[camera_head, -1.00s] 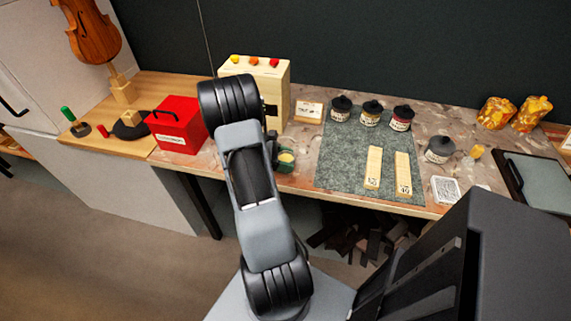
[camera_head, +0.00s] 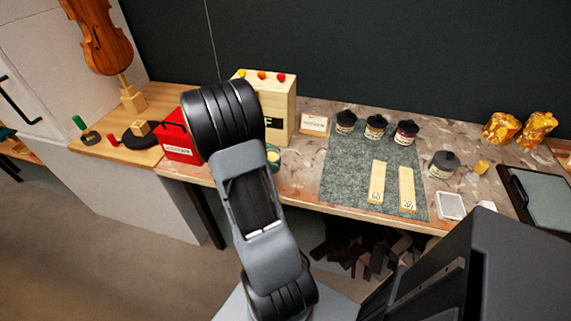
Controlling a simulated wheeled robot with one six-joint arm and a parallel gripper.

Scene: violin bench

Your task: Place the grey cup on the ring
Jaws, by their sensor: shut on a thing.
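My gripper is not seen; my own arm, rising through the middle of the view, hides it and whatever it holds. I cannot make out a grey cup anywhere. A ring cannot be told for sure either; a flat dark round piece (camera_head: 137,141) lies on the wooden bench at the left, with a small wooden block (camera_head: 139,128) at it. A grey jar with a dark lid (camera_head: 443,166) stands right of the felt mat.
A red box (camera_head: 177,147) is partly behind my arm. A green container (camera_head: 273,157) stands just right of the arm, near a pale wooden box (camera_head: 280,106). A grey mat (camera_head: 343,181) holds several dark-lidded jars and two wooden strips. A framed tray (camera_head: 545,201) lies far right.

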